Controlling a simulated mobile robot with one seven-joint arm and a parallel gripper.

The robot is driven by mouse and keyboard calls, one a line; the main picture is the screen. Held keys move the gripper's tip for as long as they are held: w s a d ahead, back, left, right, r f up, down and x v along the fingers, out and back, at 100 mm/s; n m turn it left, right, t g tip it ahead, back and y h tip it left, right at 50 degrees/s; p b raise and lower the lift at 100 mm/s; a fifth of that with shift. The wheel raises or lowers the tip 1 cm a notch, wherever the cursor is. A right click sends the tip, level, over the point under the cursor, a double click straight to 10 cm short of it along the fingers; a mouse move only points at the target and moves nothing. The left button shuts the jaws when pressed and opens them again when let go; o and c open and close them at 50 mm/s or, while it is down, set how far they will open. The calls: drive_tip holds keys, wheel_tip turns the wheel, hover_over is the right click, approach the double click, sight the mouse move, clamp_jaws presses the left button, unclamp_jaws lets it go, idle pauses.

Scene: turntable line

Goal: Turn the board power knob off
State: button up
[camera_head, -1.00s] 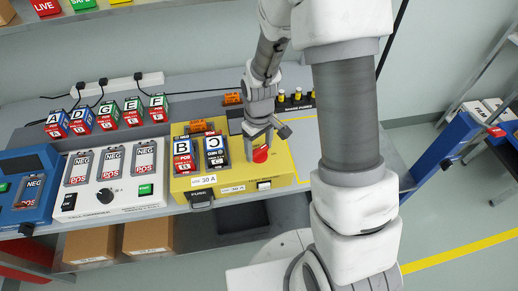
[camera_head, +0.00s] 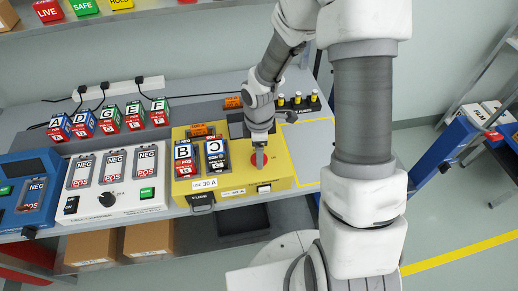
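The yellow board (camera_head: 233,197) lies on the grey bench, with blocks B (camera_head: 184,160) and C (camera_head: 217,155) in its left half. A round red knob (camera_head: 267,161), which I take for the power knob, is on its right half. My gripper (camera_head: 259,157) points down at the knob from above. It is seen edge-on, with a grey finger in front of the red disc. The finger hides the knob's middle, so its pointing direction, the finger gap and any contact cannot be told.
A white panel (camera_head: 137,209) with black dial and a blue unit (camera_head: 10,218) stand left of the board. Blocks A, D, G, E and F (camera_head: 133,116) line the back near a power strip (camera_head: 110,91). A yellow-outlined bench area (camera_head: 312,150) is clear at right.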

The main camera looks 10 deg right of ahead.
drive_tip(key=shift+n+p, duration=0.3)
drive_tip(key=shift+n, duration=0.5)
drive_tip(key=o, duration=1.3)
drive_tip(key=shift+r, duration=0.1)
wheel_tip(320, 180, up, 17)
drive_tip(key=p, duration=0.2)
drive_tip(key=shift+p, duration=0.3)
drive_tip(key=shift+r, duration=0.1)
